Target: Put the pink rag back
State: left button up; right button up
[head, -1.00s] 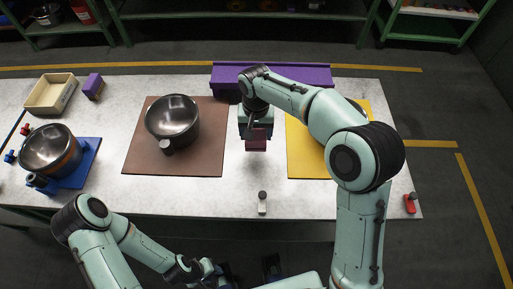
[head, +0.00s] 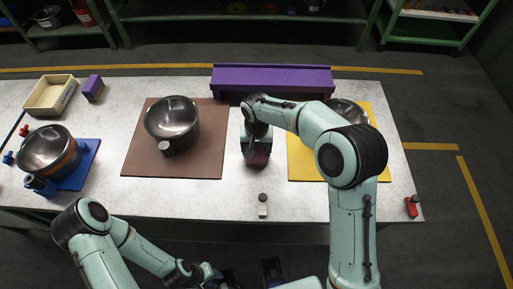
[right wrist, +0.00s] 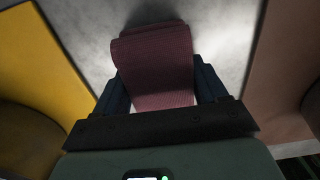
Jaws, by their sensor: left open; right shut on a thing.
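The pink rag (head: 257,160) looks dark pink and ribbed. My right gripper (head: 256,151) is shut on it, over the bare strip of table between the brown and yellow mats. In the right wrist view the rag (right wrist: 155,58) sits between the two dark fingers of the right gripper (right wrist: 160,82), with a flap folded over at its far end. Whether it touches the table is hard to tell. My left gripper (head: 208,274) is low in the head view, in front of the table, open and away from the rag.
A purple rack (head: 272,80) stands at the table's back edge. A metal pot (head: 171,121) is on the brown mat (head: 140,160); another pot (head: 347,112) is on the yellow mat (head: 305,165), partly behind my arm. A small pale item (head: 263,208) lies near the front edge.

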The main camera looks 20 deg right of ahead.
jog(key=o, duration=1.2)
jog(key=shift+f, duration=0.1)
jog(key=shift+r, duration=0.2)
notch_tip(320, 180, up, 12)
jog(key=p, duration=0.1)
jog(key=shift+f, duration=0.1)
